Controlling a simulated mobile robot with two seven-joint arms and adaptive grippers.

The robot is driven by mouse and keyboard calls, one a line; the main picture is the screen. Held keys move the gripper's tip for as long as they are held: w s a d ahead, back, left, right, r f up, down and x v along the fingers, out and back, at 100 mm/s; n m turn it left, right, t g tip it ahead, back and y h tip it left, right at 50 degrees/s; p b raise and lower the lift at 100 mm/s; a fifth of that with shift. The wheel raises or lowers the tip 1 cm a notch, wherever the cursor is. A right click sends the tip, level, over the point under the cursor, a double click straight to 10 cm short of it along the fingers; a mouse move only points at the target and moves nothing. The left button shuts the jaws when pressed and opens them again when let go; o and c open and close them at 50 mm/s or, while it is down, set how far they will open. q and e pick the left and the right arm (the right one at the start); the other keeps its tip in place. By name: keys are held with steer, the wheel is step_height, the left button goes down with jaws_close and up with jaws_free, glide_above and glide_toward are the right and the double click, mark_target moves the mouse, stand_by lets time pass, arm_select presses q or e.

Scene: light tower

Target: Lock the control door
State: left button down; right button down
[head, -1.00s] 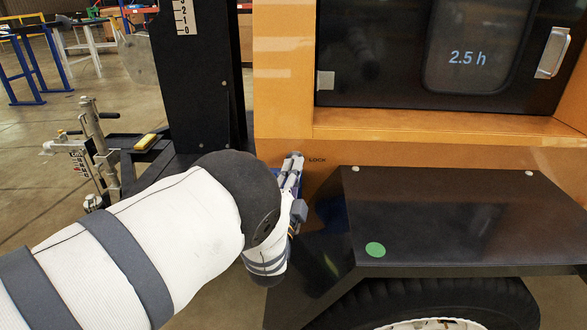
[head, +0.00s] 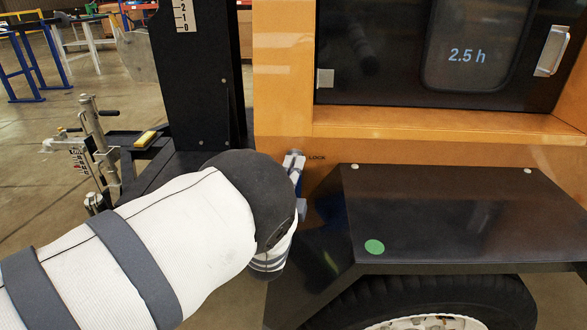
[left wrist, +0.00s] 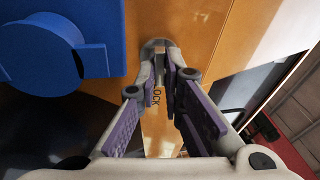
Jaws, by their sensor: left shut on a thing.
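The control door (head: 400,90) is a dark panel in the orange cabinet, with a window reading 2.5 h and a silver handle (head: 551,50); it looks closed. Below it, the LOCK label (head: 317,157) is on the orange panel. My left gripper (head: 294,160) is at the panel just left of this label, mostly hidden by my wrist. In the left wrist view, my left gripper (left wrist: 161,72) is shut on a small grey lock piece, in front of a round grey lock base (left wrist: 155,44). The fingertips partly hide the piece and its turn angle is unclear. My right gripper is not in view.
A black fender (head: 440,215) with a green dot juts out right of my wrist, above a tyre (head: 420,300). A black mast (head: 198,80) stands at left. A blue round part (left wrist: 70,45) is close beside the gripper.

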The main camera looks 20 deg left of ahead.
arm_select(q)
steer(key=shift+w+r, duration=0.15)
steer(key=shift+r, duration=0.3)
steer(key=c, duration=1.8)
jaws_free()
steer(key=shift+o, duration=0.4)
steer(key=shift+f, duration=0.25)
